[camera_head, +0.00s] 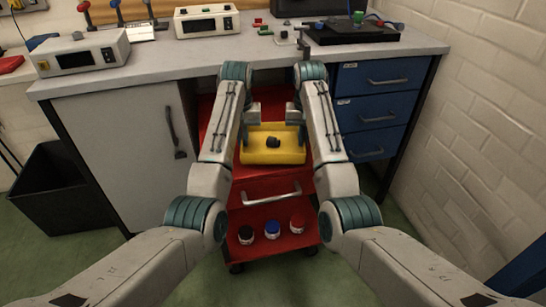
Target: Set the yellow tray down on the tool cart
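The yellow tray (258,156) is in the middle of the head view, over the top of the red tool cart (262,185). It looks level and has a small dark object (273,142) in it. I cannot tell whether the tray rests on the cart or is held slightly above it. My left gripper (246,132) is at the tray's left far side, and my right gripper (299,128) is at its right far side. Both seem to touch or overlap the tray's edge. Their fingers are too small and partly hidden to show whether they are closed on it.
The cart stands between a grey cabinet (120,150) and blue drawers (375,109) under a workbench (160,62) holding instruments. Its front has a handle (272,198) and a lower shelf with three jars (272,229). A black bin (60,185) stands left; a brick wall is right.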

